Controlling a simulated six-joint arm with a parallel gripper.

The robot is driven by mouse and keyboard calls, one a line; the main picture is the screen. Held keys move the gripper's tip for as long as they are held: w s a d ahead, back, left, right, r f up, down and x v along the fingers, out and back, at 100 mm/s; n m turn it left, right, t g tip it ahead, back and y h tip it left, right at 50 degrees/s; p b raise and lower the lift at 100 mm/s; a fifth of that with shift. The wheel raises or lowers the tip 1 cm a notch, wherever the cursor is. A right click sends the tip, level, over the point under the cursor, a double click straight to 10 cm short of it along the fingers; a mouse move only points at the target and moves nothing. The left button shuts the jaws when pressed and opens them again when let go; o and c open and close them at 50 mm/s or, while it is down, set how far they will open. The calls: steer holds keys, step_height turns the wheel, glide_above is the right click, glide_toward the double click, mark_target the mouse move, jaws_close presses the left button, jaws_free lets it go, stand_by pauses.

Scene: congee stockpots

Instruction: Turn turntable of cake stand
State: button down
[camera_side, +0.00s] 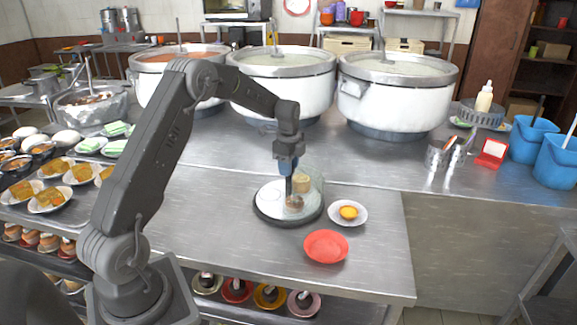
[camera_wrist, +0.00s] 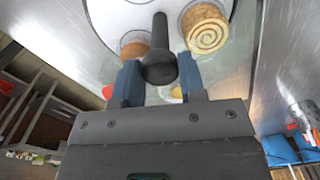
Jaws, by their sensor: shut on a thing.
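The cake stand's turntable (camera_side: 268,197) is a round white plate with a dark rim, flat on the steel table. It also shows in the wrist view (camera_wrist: 112,16). A black peg with a rounded end (camera_wrist: 159,66) rises from it. My gripper (camera_side: 288,167) points down over the turntable, its blue fingers shut on the peg; the fingers also show in the wrist view (camera_wrist: 159,76). A swirled cake roll (camera_wrist: 206,28) and a round brown cake (camera_wrist: 134,46) sit on either side of the peg. A clear cover seems to stand around the roll.
A white plate with a yellow cake (camera_side: 348,212) and a red plate (camera_side: 326,246) lie to the right of the stand. Large white stockpots (camera_side: 395,100) stand behind. Filled plates (camera_side: 50,197) crowd the left. Bare steel lies left of the stand.

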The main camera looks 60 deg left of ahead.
steer(key=shift+m, duration=2.9)
steer(key=c, duration=0.7)
jaws_free()
step_height(320, 180, up, 14)
steer(key=shift+f, duration=0.1)
